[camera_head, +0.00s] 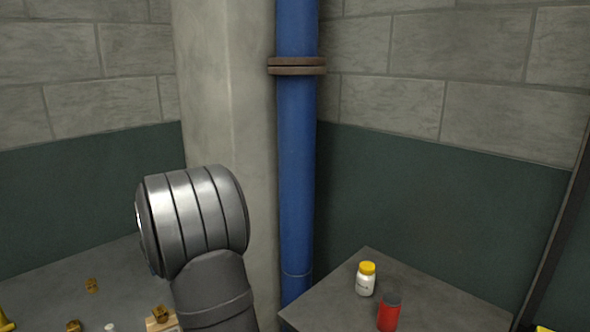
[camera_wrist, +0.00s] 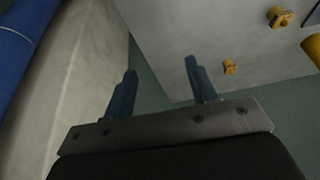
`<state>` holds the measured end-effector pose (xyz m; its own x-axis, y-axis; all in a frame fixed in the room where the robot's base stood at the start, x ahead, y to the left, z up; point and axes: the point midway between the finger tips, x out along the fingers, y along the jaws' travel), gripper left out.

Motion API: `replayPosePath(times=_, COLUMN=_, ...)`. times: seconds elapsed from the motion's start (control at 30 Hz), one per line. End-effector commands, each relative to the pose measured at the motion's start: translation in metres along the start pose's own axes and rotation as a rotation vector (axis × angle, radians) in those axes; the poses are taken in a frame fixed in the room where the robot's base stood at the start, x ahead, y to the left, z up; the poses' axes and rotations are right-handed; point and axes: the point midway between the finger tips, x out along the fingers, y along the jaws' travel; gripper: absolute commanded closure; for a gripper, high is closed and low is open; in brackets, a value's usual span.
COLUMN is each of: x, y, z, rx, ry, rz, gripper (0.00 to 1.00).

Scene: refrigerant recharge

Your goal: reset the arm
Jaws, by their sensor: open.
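My gripper (camera_wrist: 161,85) shows in the wrist view with its two blue fingers spread apart. It is open, with nothing between the fingers. Beyond the fingertips are the dark green wall and the edge of a grey surface. In the head view my arm's metal links rise at the lower left centre, in front of the concrete column; the gripper itself is out of sight there.
A blue pipe (camera_head: 296,170) runs down beside the concrete column (camera_head: 222,90). A grey table (camera_head: 345,307) at right holds a yellow-capped white bottle (camera_head: 365,280) and a red can (camera_head: 389,314). A left grey surface (camera_head: 45,290) holds several small brass-coloured parts (camera_head: 91,285).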

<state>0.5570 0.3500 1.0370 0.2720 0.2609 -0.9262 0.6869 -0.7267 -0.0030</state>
Motion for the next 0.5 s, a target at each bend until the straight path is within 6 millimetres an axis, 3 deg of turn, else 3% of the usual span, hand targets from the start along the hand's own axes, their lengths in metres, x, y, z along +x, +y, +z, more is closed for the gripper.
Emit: replayPosePath(times=0.5, x=0.056, y=-0.05, z=-0.067, rx=0.025, ry=0.001, rz=0.012, gripper=0.48)
